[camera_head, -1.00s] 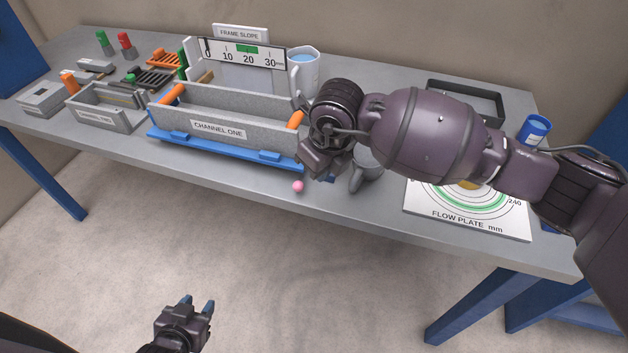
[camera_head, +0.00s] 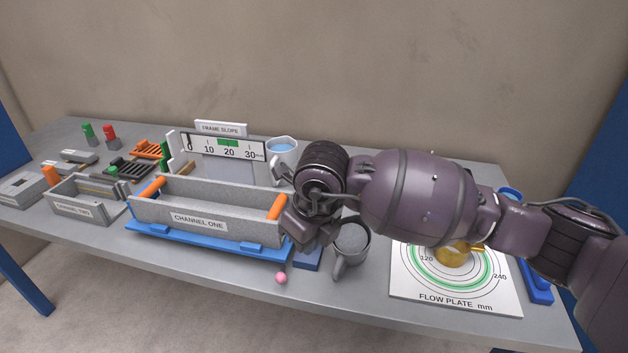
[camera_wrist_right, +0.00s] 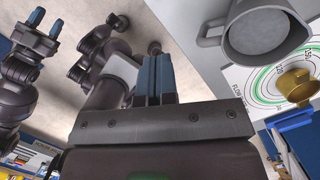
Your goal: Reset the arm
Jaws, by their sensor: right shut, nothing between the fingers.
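My right arm reaches in from the right over the table in the head view. Its gripper (camera_head: 306,252) hangs between the channel one trough (camera_head: 200,219) and a grey mug (camera_head: 350,246). In the right wrist view its two blue fingers (camera_wrist_right: 155,78) are pressed together with nothing between them. The grey mug also shows in the right wrist view (camera_wrist_right: 262,35), apart from the fingers. My left gripper is out of the head view. It shows in the right wrist view (camera_wrist_right: 42,32) with its blue fingers apart and empty.
A pink ball (camera_head: 281,278) lies near the table's front edge. The flow plate (camera_head: 420,284) with a gold-coloured vessel (camera_head: 453,256) is to the right. A jug of blue liquid (camera_head: 284,153) stands behind the trough. The channel two trough (camera_head: 82,207) and small parts are on the left.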

